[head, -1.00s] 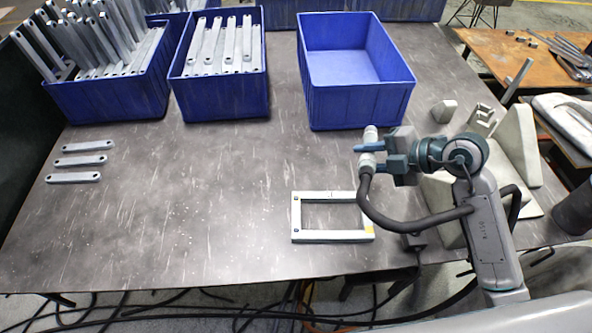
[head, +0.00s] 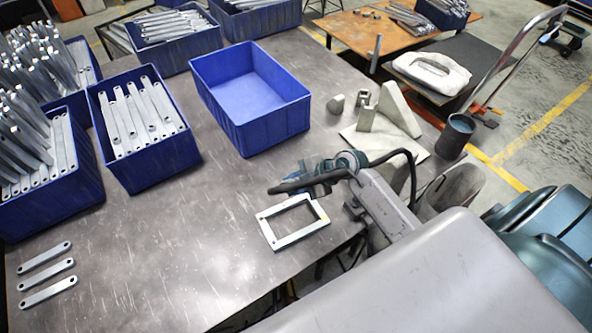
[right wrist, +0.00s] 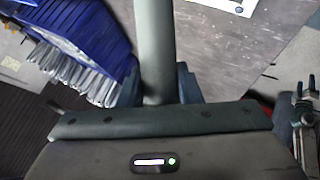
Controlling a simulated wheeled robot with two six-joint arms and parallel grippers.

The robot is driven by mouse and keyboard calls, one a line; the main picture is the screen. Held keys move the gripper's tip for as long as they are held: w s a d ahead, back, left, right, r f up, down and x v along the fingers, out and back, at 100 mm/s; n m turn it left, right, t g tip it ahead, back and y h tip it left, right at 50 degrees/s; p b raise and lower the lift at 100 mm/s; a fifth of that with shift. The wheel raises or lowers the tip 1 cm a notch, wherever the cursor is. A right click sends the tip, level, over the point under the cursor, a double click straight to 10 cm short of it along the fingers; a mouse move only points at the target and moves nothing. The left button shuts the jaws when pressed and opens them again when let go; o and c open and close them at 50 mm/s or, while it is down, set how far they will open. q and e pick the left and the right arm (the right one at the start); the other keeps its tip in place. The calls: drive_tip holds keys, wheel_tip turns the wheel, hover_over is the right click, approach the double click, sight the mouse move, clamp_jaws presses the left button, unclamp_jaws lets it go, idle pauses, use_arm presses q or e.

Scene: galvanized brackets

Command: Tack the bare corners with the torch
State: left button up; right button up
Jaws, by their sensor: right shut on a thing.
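A pale rectangular frame (head: 302,234) lies flat near the table's front edge, with small dark marks at some corners. A piece of it shows at the top of the right wrist view (right wrist: 222,3). My right gripper (head: 312,182) is just beyond the frame's far side in the head view. It is shut on the torch, whose grey cylindrical body (right wrist: 155,50) rises between the fingers in the right wrist view. The torch's dark hose loops beside my right arm. The torch tip is not clear in the head view, and I cannot tell whether it touches anything. My left gripper is out of view.
An empty blue bin (head: 270,128) stands behind the frame. Blue bins of galvanized bars (head: 165,162) stand to the left. Several loose bars (head: 47,273) lie at front left. Grey angled blocks (head: 400,108) stand on the right. The table's middle is clear.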

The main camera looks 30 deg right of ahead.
drive_tip(key=shift+s+m+p, duration=0.25)
drive_tip(key=shift+m+p, duration=0.05)
drive_tip(key=shift+p, duration=0.1)
drive_tip(key=shift+f, duration=0.15)
drive_tip(key=shift+d+f, duration=0.15)
drive_tip(key=shift+f, duration=0.35)
use_arm(q)
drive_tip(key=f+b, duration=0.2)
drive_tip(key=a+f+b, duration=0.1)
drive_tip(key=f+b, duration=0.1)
drive_tip(key=b, duration=0.1)
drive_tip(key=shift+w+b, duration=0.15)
drive_tip(key=shift+b, duration=0.2)
use_arm(e)
wheel_tip(320, 180, down, 5)
drive_tip(key=shift+f, duration=0.1)
drive_tip(key=shift+f, duration=0.35)
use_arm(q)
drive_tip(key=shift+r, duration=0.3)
use_arm(e)
drive_tip(key=shift+f, duration=0.1)
idle(2.2)
use_arm(q)
drive_tip(key=shift+p, duration=0.3)
